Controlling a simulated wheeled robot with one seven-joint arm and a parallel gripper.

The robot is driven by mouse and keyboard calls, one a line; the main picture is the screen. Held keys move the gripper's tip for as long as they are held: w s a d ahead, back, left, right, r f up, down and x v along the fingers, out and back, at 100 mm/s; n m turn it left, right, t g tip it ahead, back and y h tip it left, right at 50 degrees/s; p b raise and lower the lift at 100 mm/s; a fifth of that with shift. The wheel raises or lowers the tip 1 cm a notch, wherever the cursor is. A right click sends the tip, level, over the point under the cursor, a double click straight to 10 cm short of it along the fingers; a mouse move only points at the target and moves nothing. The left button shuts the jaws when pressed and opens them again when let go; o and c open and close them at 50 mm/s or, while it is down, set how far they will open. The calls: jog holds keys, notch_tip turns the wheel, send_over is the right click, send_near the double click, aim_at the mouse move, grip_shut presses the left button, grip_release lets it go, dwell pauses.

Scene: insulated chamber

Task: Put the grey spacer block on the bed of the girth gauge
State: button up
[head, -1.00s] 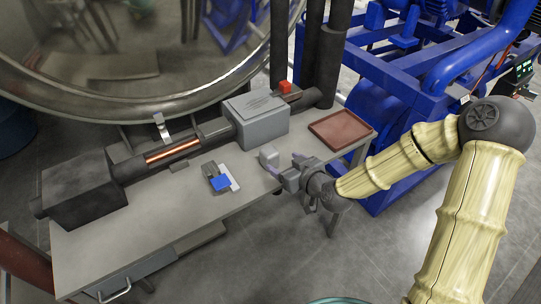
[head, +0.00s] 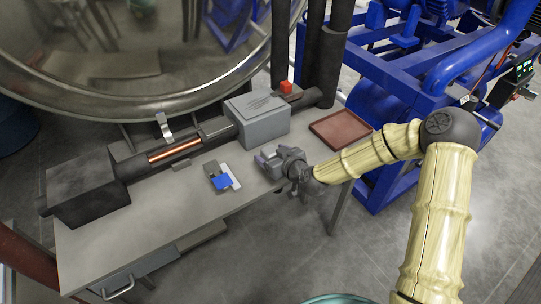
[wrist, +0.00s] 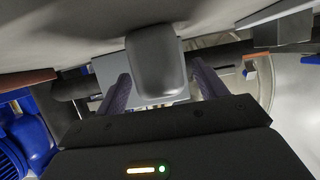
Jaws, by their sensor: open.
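The grey spacer block (wrist: 155,60) stands on the bench, between my gripper's two fingers in the wrist view. In the head view, the block (head: 269,156) is mostly hidden by the fingers. My gripper (head: 271,162) is low at the bench's front edge, open, with a finger on each side of the block; its fingers also show in the wrist view (wrist: 162,85). I cannot tell whether either finger touches it. A small device with a blue block, white strip and dark grey part, apparently the girth gauge (head: 222,178), lies on the bench left of my gripper.
A long dark machine with a copper rod (head: 175,151) and a grey box (head: 258,128) line the bench's back. A reddish tray (head: 340,129) sits at the right end. The bench's left front (head: 130,235) is clear.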

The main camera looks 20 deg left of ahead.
aim_at(271, 149)
jog(key=shift+w+a+f, duration=0.2)
jog(key=shift+w+a, duration=0.15)
jog(key=shift+a, duration=0.1)
jog(key=shift+c, duration=0.4)
jog(key=c, duration=1.2)
notch_tip(271, 149, up, 10)
jog(key=shift+r, duration=0.1)
